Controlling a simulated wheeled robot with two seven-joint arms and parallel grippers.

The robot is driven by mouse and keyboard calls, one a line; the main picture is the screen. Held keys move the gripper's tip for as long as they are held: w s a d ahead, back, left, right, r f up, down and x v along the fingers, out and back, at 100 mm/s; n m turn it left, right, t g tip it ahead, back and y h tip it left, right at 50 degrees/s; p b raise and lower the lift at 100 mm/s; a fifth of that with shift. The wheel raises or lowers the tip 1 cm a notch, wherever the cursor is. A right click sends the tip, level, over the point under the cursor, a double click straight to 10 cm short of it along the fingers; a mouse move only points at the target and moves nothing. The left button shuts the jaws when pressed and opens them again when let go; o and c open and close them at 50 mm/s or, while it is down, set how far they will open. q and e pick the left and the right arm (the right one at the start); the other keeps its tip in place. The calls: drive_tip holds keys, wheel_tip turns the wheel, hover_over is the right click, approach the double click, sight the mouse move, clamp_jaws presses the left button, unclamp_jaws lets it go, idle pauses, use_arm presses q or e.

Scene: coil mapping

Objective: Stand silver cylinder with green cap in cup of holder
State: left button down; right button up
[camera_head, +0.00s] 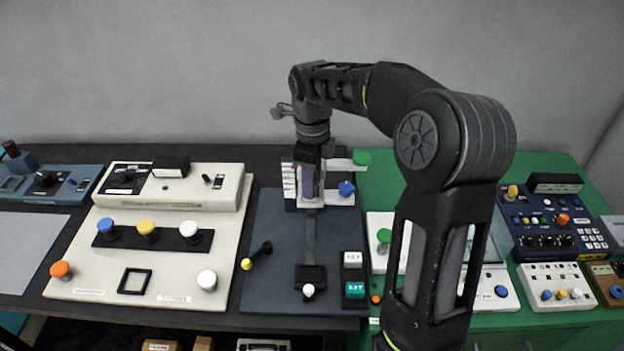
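A pale cylinder with a green cap (361,157) lies sideways at the back of the dark blue-grey board, its capped end to the right. My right gripper (311,190) points down just left of it and covers part of that area. A purple piece (314,184) shows between or behind the fingers; I cannot tell whether it is gripped. A pale rack-like piece (335,198) with a blue knob (347,188) stands beside the gripper; I cannot tell whether it is the holder, and no cup shows clearly. My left gripper is not in view.
The board (270,215) also carries a black lever with a yellow end (258,256) and a white-knobbed slider (308,290). A cream panel (75,245) with coloured knobs is at left. A green table (535,335) with control boxes is at right. My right arm hides part of it.

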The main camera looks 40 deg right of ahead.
drive_tip(key=shift+o, duration=0.9)
drive_tip(key=shift+r, duration=0.6)
wheel_tip(320, 180, up, 5)
drive_tip(key=shift+f, duration=0.15)
wheel_tip(320, 180, up, 6)
drive_tip(key=p, duration=0.3)
drive_tip(key=shift+f, duration=0.25)
drive_tip(key=shift+r+p, duration=0.45)
drive_tip(key=shift+p, duration=0.15)
